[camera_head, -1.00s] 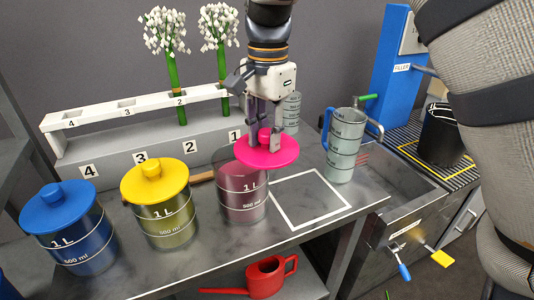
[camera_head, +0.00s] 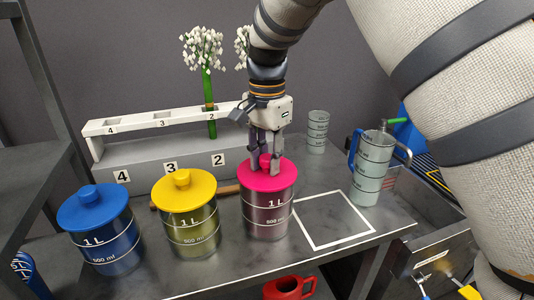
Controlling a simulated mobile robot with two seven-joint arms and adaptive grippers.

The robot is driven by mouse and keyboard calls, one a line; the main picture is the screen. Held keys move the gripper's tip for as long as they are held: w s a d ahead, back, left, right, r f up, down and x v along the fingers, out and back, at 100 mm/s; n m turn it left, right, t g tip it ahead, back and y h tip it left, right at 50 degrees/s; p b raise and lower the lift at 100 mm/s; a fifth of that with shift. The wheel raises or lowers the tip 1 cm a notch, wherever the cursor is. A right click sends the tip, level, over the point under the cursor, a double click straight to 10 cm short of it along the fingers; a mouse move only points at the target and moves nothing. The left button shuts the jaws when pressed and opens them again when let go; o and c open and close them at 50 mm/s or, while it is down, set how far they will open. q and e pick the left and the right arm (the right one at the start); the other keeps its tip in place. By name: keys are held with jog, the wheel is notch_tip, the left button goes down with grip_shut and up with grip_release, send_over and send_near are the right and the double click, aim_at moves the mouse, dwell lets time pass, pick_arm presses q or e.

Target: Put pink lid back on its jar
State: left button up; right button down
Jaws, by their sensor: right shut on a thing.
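The pink lid (camera_head: 258,180) sits level on top of the pink jar (camera_head: 267,216), which stands on the bench at the right end of the row of jars. I see no gap between lid and rim. My right gripper (camera_head: 266,165) comes down from above and is shut on the lid's knob, which shows partly between the fingers. My left gripper is not in view.
A yellow-lidded jar (camera_head: 186,208) and a blue-lidded jar (camera_head: 104,231) stand to the left. A numbered flower rack (camera_head: 150,155) is behind. A measuring jug (camera_head: 371,170) and a beaker (camera_head: 318,131) stand to the right. A white square outline (camera_head: 334,245) on the bench is empty.

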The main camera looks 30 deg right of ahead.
jog(key=c, duration=1.2)
grip_release()
jog(key=shift+c, duration=0.2)
jog(key=shift+r, duration=0.1)
notch_tip(320, 180, up, 12)
jog(key=shift+r, duration=2.95)
